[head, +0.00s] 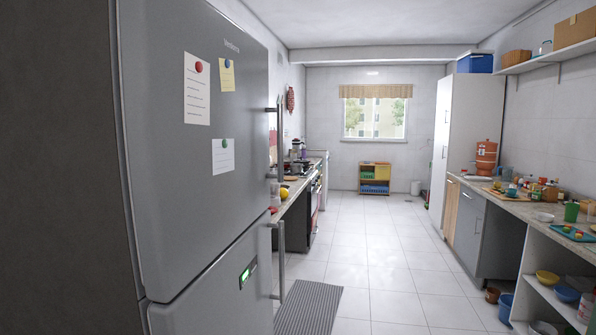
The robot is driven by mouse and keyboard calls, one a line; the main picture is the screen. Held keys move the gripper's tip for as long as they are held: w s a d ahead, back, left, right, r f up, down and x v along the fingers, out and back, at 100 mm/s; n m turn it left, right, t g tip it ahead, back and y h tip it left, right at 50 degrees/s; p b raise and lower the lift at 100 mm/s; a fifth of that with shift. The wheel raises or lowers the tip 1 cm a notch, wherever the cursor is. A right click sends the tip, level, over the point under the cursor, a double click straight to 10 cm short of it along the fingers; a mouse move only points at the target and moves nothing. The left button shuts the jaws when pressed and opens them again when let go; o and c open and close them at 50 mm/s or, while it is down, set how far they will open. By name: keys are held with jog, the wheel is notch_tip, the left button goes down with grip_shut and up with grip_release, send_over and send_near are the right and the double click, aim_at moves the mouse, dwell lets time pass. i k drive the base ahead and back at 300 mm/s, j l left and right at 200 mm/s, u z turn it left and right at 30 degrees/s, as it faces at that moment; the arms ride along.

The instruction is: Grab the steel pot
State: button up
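I cannot clearly make out a steel pot in the head view. Some small dark cookware (300,166) stands on the stove area of the left counter, partly hidden by the fridge. It is too small to tell whether a steel pot is among it. My gripper is not in view.
A large grey fridge (200,150) fills the near left. A striped mat (309,308) lies beside it on the tiled floor (385,270), which is clear down the middle. The right counter (510,206) is crowded, with bowls (566,292) on shelves below. A tall white cabinet (470,140) stands behind.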

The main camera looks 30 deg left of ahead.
aim_at(294, 168)
jog(key=i+j+u, duration=0.15)
jog(key=i, duration=1.9)
jog(key=i+l+u, duration=0.15)
jog(key=i, duration=2.85)
jog(key=i+l+u, duration=0.1)
jog(key=i, duration=0.85)
jog(key=i+u, duration=0.15)
jog(key=i, duration=0.5)
jog(key=i+u, duration=0.2)
jog(key=i, duration=0.4)
jog(key=i+l+u, duration=0.15)
jog(key=i, duration=0.5)
